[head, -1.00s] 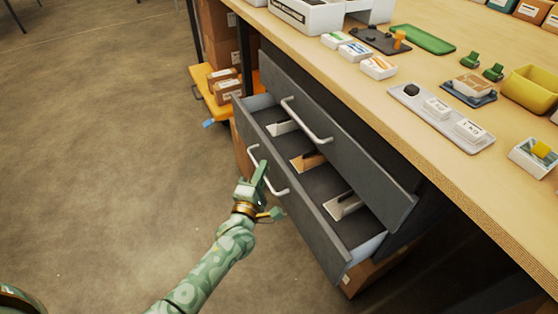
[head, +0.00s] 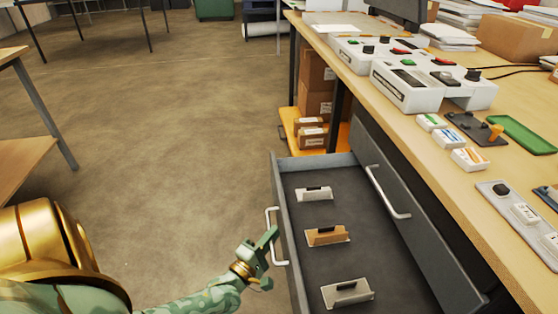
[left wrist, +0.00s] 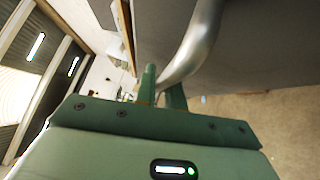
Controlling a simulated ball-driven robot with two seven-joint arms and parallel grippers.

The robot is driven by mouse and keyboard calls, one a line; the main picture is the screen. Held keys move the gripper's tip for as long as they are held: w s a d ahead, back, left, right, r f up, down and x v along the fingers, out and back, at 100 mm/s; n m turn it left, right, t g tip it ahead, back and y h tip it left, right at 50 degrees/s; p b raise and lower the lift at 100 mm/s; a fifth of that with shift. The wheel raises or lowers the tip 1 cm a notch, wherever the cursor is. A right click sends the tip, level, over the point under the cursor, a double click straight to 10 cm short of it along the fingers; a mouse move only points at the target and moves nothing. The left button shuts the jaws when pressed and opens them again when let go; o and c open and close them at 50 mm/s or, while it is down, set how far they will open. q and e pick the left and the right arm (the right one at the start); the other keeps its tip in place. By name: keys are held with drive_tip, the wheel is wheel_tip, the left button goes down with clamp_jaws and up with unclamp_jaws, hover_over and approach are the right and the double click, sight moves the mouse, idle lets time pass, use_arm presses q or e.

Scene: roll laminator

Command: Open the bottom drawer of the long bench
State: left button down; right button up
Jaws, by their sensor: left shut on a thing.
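The bottom drawer (head: 375,262) of the long bench (head: 420,165) is pulled out, its grey floor in plain view. Its front carries a pale bar handle (head: 269,221). My left gripper (head: 267,258) is at that handle, shut on it. In the left wrist view the fingers (left wrist: 161,88) meet the curved metal handle (left wrist: 197,42) beside the grey drawer front. The contact itself is partly hidden. The upper drawer (head: 420,222) above it has its own handle (head: 388,193). My right gripper is not in view.
Inside the drawer lie a white holder (head: 313,193), a tan one (head: 327,236) and a grey one (head: 347,292). Cartons (head: 311,134) sit on an orange shelf (head: 288,118) beyond it. Open floor (head: 180,150) lies left of the drawer. Control boxes (head: 407,85) stand on the benchtop.

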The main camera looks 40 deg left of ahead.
use_arm(q)
drive_tip(key=shift+s+f, duration=0.1)
drive_tip(key=c, duration=1.5)
unclamp_jaws()
